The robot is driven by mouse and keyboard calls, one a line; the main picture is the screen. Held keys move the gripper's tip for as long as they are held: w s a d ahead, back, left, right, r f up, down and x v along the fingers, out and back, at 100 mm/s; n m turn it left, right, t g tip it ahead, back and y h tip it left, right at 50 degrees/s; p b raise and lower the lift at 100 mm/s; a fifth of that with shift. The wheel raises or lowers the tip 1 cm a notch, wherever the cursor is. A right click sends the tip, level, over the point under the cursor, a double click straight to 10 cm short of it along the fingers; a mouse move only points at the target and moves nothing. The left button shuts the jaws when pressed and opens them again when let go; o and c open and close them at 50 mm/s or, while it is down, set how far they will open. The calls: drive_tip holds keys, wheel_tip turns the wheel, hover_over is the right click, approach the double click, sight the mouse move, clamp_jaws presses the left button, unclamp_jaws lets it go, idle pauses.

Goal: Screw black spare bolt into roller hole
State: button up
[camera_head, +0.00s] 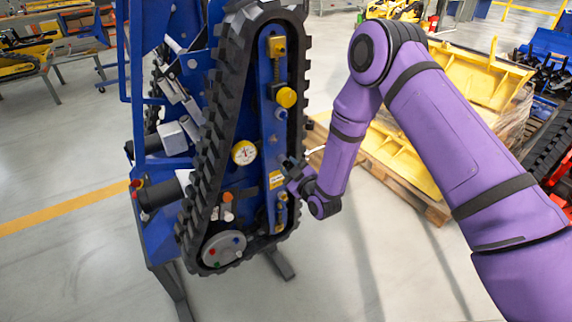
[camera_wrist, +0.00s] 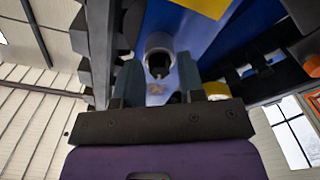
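The blue track carrier (camera_head: 273,140), wrapped by a black rubber track (camera_head: 222,110), stands in front of me. My gripper (camera_head: 291,168) is at its right side, at the track's right run. In the wrist view my gripper's two fingers (camera_wrist: 158,78) stand apart, with a visible gap between them. Just beyond them is a grey cylindrical part (camera_wrist: 160,50) with a dark opening, perhaps the roller hole. Whether a black bolt sits in that opening is too dark to tell. I cannot make out a black spare bolt for certain in either view.
A grey disc (camera_head: 224,248) with coloured bolts is low on the carrier. A gauge (camera_head: 244,153) and a yellow roller (camera_head: 286,97) are on its face. A pallet (camera_head: 405,180) with yellow parts (camera_head: 480,75) stands to the right.

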clamp_jaws()
drive_tip(key=m, duration=0.8)
drive_tip(key=shift+m, duration=0.9)
drive_tip(key=m, duration=0.4)
drive_tip(key=shift+m, duration=0.4)
drive_tip(key=m, duration=0.4)
drive_tip(key=shift+s+a+m, duration=0.1)
drive_tip(key=shift+m, duration=0.3)
